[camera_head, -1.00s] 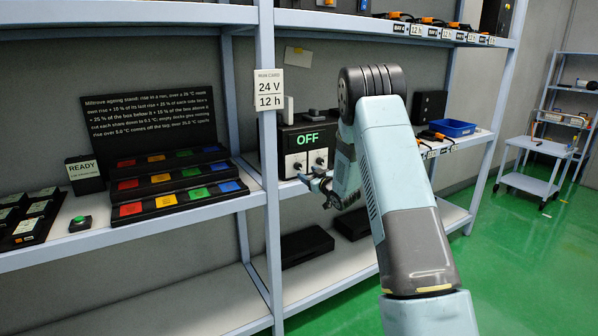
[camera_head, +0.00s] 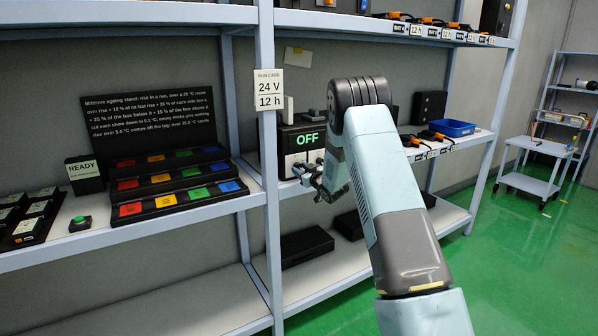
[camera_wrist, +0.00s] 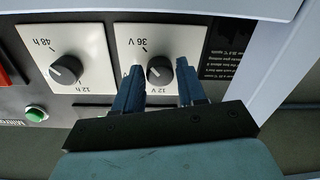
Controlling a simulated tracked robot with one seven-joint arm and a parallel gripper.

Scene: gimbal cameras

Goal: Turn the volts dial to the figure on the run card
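The run card (camera_head: 268,89) on the shelf post reads 24 V and 12 h. Behind it a black control unit (camera_head: 289,141) shows OFF in green. In the wrist view the picture is upside down. The volts dial (camera_wrist: 160,69) is a dark knob on a white plate marked 36 V and 12 V. My gripper (camera_wrist: 158,78) is open, with one blue finger on each side of this dial; I cannot tell whether they touch it. The dial's exact setting is unclear. In the head view my gripper (camera_head: 310,174) is at the unit's front and partly covers it.
The hours dial (camera_wrist: 66,70), marked 48 h and 12 h, sits left of the volts dial in the wrist view, with a green button (camera_wrist: 36,113) near it. The shelf post (camera_head: 270,210) stands just left of my gripper in the head view. A blue bin (camera_head: 452,128) is at right.

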